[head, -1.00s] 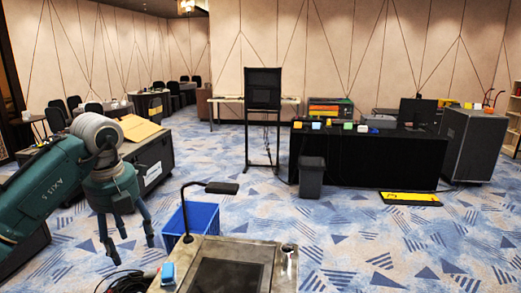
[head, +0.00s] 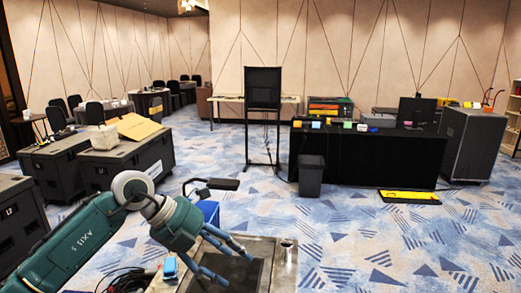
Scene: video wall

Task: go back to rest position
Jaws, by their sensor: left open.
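My left gripper (head: 222,258) shows at the lower left in the head view, at the end of my green arm. Its fingers are open, with nothing seen between them. It is above the left part of a worktable (head: 284,268) with a dark inset panel (head: 245,272). I cannot tell whether the fingers touch the table. My right gripper is not in view.
A black lamp (head: 222,184) and blue bin (head: 209,209) are behind the arm. Black cases (head: 125,165) stand left.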

